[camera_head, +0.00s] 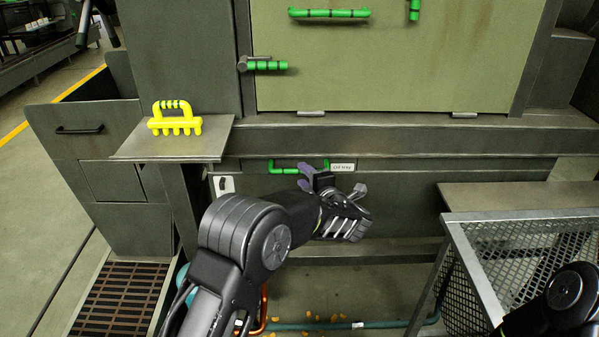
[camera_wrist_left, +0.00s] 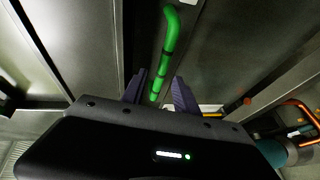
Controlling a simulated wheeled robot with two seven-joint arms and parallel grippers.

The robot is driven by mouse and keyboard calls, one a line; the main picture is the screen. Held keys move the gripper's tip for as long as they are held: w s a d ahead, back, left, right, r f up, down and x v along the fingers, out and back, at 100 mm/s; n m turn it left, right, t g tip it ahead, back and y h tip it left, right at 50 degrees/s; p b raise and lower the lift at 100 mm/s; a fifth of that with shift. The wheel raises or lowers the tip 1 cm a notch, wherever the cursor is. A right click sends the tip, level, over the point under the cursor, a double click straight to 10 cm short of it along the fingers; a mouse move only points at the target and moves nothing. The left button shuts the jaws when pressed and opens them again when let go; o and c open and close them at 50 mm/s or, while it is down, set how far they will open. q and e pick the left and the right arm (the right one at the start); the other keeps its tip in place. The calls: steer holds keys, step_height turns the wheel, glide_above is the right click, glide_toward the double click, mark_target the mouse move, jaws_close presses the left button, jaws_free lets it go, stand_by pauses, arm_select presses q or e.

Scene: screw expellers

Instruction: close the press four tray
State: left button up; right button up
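The tray front (camera_head: 400,179) is a wide grey-green panel below the press's horizontal beam. It carries a green bar handle (camera_head: 282,170) and a small white label (camera_head: 343,167) too small to read surely. How far the tray stands out is hard to tell. My left gripper (camera_head: 306,178) is at the handle, its purple fingers overlapping the handle's lower edge. In the left wrist view, the green handle (camera_wrist_left: 170,45) runs lengthwise into the gap between the two parted fingers (camera_wrist_left: 160,90). Contact cannot be told. My right gripper is out of view; only part of that arm shows.
A yellow handled tool (camera_head: 175,122) stands on a small grey shelf (camera_head: 140,148) at left. A mesh-sided metal stand (camera_head: 520,216) is at right. Orange scraps and a teal pipe (camera_head: 310,326) lie below. A large panel door (camera_head: 400,60) is above.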

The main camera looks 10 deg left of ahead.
arm_select(q)
steer(key=v, duration=0.3)
